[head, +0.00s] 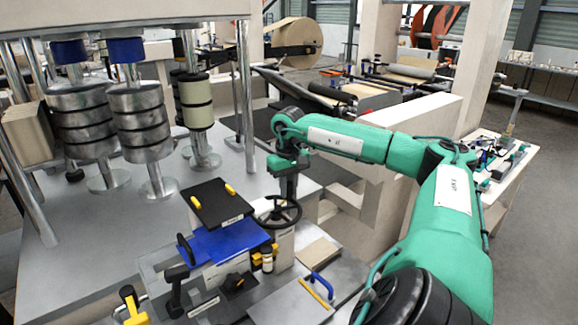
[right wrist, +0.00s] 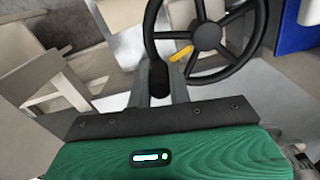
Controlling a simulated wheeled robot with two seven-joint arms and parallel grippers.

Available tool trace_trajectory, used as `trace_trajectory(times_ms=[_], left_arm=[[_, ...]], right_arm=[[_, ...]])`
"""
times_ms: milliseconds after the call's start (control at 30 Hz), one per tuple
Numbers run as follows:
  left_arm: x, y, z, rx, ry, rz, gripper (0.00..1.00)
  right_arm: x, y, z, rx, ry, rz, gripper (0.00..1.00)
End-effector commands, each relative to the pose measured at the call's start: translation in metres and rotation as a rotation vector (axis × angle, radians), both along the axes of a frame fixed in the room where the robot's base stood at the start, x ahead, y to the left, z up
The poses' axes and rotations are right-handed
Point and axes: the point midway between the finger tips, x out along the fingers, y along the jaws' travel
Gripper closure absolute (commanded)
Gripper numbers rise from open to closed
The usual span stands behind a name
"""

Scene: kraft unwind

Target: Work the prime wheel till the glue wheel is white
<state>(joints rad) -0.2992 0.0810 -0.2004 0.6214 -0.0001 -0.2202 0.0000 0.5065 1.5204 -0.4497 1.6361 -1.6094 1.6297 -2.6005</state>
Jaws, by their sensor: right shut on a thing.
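A black spoked handwheel (head: 283,210), which fits the prime wheel, stands at the right of a small bench unit in the head view. In the right wrist view the handwheel (right wrist: 205,35) fills the top middle, with a yellow mark near its hub. My right gripper (right wrist: 160,82) is shut on the handwheel's rim side at its near left; the dark part between the fingers is partly hidden. In the head view my right gripper (head: 288,196) reaches down onto the wheel. The glue wheel cannot be picked out for certain; a small cream roller (head: 267,262) sits below the handwheel.
A blue plate (head: 225,243) and a black lidded panel (head: 220,203) with yellow catches lie left of the handwheel. A grey plate with a blue handle (head: 320,283) is in front. Tall metal rollers (head: 140,120) and a cream roller (head: 196,103) stand behind left.

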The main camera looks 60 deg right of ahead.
Motion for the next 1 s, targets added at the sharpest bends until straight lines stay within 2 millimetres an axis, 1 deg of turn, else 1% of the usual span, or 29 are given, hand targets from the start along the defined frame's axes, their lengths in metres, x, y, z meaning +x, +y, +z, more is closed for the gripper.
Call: trace_trajectory(times_ms=[233, 267, 333, 367, 633, 733, 867, 1000], left_arm=[[0.000, 0.000, 0.000, 0.000, 0.000, 0.000, 0.46], [0.000, 0.000, 0.000, 0.000, 0.000, 0.000, 0.46], [0.000, 0.000, 0.000, 0.000, 0.000, 0.001, 0.46], [0.000, 0.000, 0.000, 0.000, 0.000, 0.001, 0.46], [-0.001, 0.000, 0.000, 0.000, 0.001, 0.001, 0.46], [-0.001, 0.000, -0.001, 0.000, 0.001, 0.001, 0.46], [-0.001, 0.000, -0.004, 0.000, 0.001, 0.001, 0.46], [-0.001, 0.000, -0.005, -0.001, 0.002, 0.001, 0.46]], right_arm=[[0.000, -0.001, 0.001, -0.001, -0.003, -0.002, 1.00], [0.000, -0.001, 0.001, 0.000, -0.003, -0.002, 0.74], [0.000, 0.000, 0.001, -0.001, -0.003, -0.002, 0.61], [0.000, 0.000, 0.001, -0.001, -0.002, -0.002, 0.58], [0.000, 0.000, 0.001, 0.000, -0.001, -0.001, 0.58], [0.000, 0.000, 0.006, 0.000, -0.001, -0.001, 0.58], [0.001, 0.000, 0.025, 0.001, -0.006, -0.001, 0.58], [0.001, 0.000, 0.055, 0.002, -0.008, 0.000, 0.58]])
